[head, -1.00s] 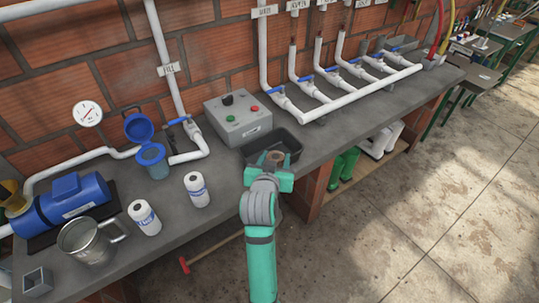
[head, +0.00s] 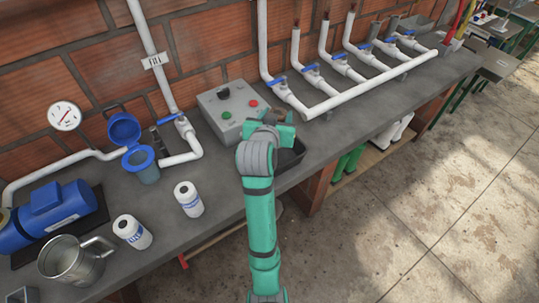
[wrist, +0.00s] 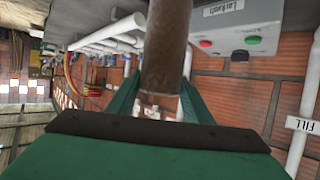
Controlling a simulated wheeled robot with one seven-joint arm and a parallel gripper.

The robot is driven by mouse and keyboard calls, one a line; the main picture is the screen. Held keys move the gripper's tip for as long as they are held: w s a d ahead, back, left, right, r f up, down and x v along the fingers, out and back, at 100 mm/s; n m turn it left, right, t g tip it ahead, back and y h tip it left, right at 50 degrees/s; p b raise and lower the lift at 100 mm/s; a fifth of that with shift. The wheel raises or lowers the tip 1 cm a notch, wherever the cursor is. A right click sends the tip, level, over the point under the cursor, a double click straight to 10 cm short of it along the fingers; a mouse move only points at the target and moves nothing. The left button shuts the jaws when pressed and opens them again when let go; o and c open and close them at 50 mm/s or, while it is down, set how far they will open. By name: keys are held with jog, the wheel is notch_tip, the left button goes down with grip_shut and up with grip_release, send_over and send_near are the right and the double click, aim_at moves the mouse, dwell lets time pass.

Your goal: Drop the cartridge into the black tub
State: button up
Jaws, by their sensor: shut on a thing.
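My gripper (head: 277,128) is shut on a brown, stained cylindrical cartridge (wrist: 166,50), which stands between the two green fingers in the wrist view. In the head view the arm and gripper mostly hide the cartridge. The black tub (head: 291,160) is on the bench, partly covered by my wrist; only its right part shows. In the head view my gripper overlaps the tub's back edge and the grey control box's right side. I cannot tell its height above the tub or whether the cartridge is over the opening.
A grey control box (head: 229,112) stands behind the tub. White pipes with blue valves (head: 370,87) run to the right. Left are a blue housing with its lid open (head: 141,163), two white cartridges (head: 187,199) (head: 132,232), a metal jug (head: 74,263) and a blue pump (head: 48,214).

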jog(key=shift+f, duration=2.4)
jog(key=o, duration=1.6)
jog(key=shift+c, duration=0.2)
jog(key=v, duration=1)
jog(key=shift+s+r, duration=0.2)
jog(key=shift+s, duration=0.15)
jog(key=shift+a+f, duration=0.1)
